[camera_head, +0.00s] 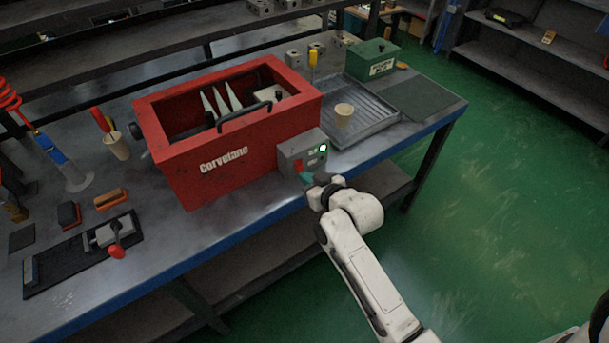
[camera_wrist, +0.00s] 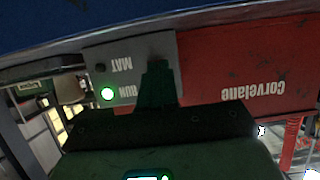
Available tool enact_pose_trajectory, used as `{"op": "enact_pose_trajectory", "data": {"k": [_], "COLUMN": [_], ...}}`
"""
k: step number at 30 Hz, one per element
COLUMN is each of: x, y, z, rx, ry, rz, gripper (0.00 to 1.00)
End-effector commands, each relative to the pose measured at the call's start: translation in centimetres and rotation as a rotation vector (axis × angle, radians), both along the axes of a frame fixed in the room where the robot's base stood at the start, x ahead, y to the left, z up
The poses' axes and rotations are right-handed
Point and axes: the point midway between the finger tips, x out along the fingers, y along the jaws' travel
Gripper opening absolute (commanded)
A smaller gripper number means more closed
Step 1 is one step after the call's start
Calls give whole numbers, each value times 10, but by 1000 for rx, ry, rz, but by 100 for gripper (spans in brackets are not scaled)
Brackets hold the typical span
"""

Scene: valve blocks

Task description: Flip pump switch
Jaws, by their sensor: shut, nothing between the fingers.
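A grey control box (camera_head: 290,157) is fixed to the front right end of the red Corvelane machine (camera_head: 215,158). A green lamp (camera_head: 323,147) glows on it, and a small red part (camera_head: 298,165) shows on its face. My gripper (camera_head: 308,180) is shut and empty, right at the lower part of the box; I cannot tell whether it touches. In the wrist view, which is upside down, the fingers (camera_wrist: 158,68) lie over the grey panel (camera_wrist: 130,50), beside the words RUN and MAT. The green lamp (camera_wrist: 107,94) is lit there too. No pump switch shows clearly; the fingers hide part of the panel.
A metal tray (camera_head: 375,125) with a beige cup (camera_head: 343,115) is right of the machine. A green box (camera_head: 372,60) stands behind it. A black mat with a red-knobbed clamp (camera_head: 112,238) lies at the left. The green floor (camera_head: 500,200) is open at the right.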

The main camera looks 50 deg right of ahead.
Motion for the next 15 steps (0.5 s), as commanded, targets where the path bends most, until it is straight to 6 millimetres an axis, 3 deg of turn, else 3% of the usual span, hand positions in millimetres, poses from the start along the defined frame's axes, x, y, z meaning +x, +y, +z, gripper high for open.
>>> {"op": "enact_pose_trajectory", "data": {"k": [6, 15], "x": [13, 14], "y": [-4, -4], "z": [-5, -6], "rx": [0, 0], "ry": [0, 0], "rz": [0, 0], "gripper": [0, 0]}}
